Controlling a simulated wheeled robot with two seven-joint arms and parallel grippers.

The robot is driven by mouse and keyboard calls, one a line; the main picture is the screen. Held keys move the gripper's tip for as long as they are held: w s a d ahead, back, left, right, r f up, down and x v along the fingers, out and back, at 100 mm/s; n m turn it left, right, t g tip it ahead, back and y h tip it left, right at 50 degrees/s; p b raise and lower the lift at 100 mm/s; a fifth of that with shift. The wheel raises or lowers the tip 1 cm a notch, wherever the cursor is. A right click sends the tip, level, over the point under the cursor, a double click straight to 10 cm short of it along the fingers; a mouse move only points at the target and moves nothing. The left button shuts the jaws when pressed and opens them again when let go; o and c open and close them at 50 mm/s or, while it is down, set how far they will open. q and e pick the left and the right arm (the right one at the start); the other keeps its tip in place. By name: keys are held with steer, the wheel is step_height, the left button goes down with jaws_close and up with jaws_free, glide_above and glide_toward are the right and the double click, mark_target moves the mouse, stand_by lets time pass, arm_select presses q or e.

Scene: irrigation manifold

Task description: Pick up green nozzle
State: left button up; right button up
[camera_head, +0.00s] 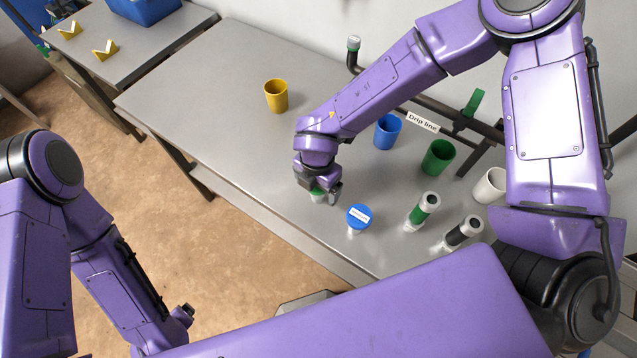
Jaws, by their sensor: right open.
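A small green-topped piece with a pale lower part, which looks like the green nozzle (317,197), stands on the grey table near its front edge. My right gripper (320,191) points down over it, open, with one finger on each side. The gripper partly hides the piece, and I cannot tell whether the fingers touch it. My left gripper (183,314) is low at the left, over the floor and away from the table; its jaws are too small and hidden to read.
A blue-capped piece (359,217) stands just right of my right gripper. Farther right are a green-banded cylinder (423,210) and a black-banded one (463,233). Yellow (276,96), blue (387,132), green (438,157) and white (490,186) cups stand behind. The table's left part is clear.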

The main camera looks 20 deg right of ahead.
steer(key=shift+f, duration=0.9)
steer(key=c, duration=1.1)
steer(key=shift+r, duration=0.1)
